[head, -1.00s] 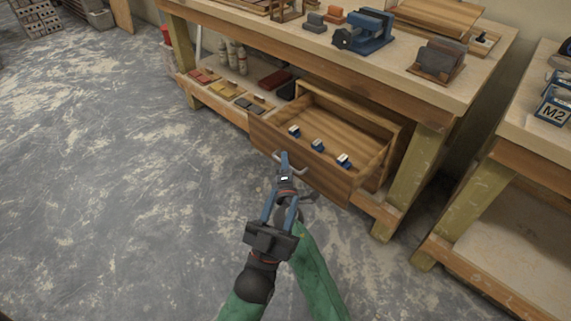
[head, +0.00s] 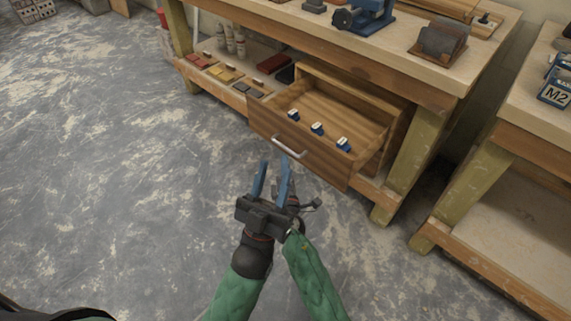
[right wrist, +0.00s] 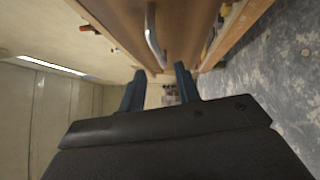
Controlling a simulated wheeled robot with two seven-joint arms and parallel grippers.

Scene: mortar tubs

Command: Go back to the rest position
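My left gripper (head: 274,161) is in the lower middle of the head view, with its two blue fingers apart and nothing visible between them. My right gripper is mostly hidden behind it in that view. In the right wrist view the right gripper (right wrist: 160,70) has its fingers apart and is empty. The metal drawer handle (right wrist: 152,32) lies beyond its fingertips, not held. In the head view this handle (head: 289,148) is on the front of the pulled-out wooden drawer (head: 310,165), above both grippers.
Several small blue items, including one in the middle (head: 317,128), lie in the open drawer. The workbench (head: 400,62) carries a blue vise (head: 365,17). A second bench (head: 500,130) with an M2 tub (head: 553,93) stands right. The floor (head: 120,170) at left is clear.

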